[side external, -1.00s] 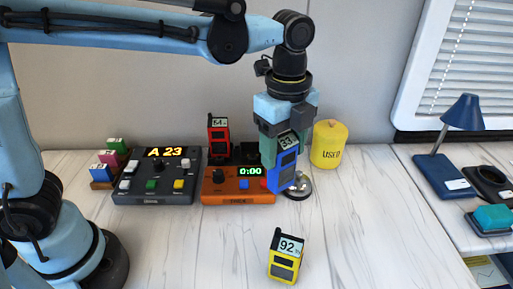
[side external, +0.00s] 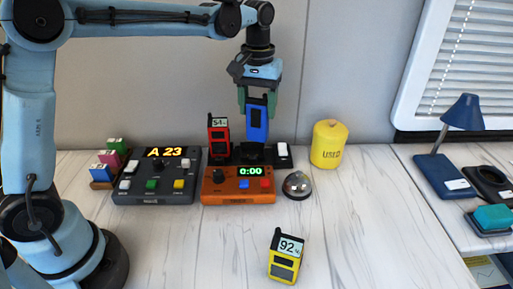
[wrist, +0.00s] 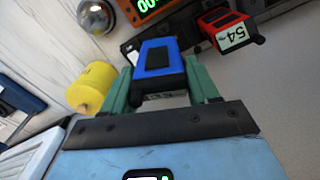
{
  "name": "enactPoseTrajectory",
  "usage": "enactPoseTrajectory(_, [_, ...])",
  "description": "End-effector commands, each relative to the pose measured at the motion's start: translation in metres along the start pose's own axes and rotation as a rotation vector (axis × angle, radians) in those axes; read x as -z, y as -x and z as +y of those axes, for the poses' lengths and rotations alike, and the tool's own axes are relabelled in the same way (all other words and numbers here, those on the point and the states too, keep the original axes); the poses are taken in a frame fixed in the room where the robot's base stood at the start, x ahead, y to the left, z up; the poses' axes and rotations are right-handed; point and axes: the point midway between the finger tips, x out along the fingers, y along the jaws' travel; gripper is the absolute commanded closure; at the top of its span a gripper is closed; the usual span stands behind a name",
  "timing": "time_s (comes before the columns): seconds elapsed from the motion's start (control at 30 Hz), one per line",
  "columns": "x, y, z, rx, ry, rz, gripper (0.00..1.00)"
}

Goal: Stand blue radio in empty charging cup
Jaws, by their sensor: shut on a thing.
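The blue radio (side external: 257,124) is upright in my gripper (side external: 257,97), between its green fingers. It is over the black charging cup (side external: 252,153) behind the orange timer box; the side view does not clearly show whether its bottom is in the cup or just above it. In the wrist view, the blue radio (wrist: 160,60) sits between the two fingers (wrist: 160,85), with the dark charger strip behind it. A red radio (side external: 219,136) reading 54 stands just left of the blue one and also shows in the wrist view (wrist: 228,30).
The orange timer box (side external: 238,188) reads 0:00 in front of the cups. A silver bell (side external: 297,185) and yellow USED canister (side external: 329,146) stand to the right. A yellow radio (side external: 285,258) reading 92 stands at the front. A dark A 23 console (side external: 155,178) is at left.

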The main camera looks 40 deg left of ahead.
Motion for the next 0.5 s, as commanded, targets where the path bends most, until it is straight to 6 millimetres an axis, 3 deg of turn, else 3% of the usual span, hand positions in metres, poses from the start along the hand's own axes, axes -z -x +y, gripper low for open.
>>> enactPoseTrajectory(0.2, [0.016,-0.002,-0.017,0.000,0.270,0.000,1.00])
enactPoseTrajectory(0.5, [0.019,-0.013,-0.020,0.000,0.338,0.000,1.00])
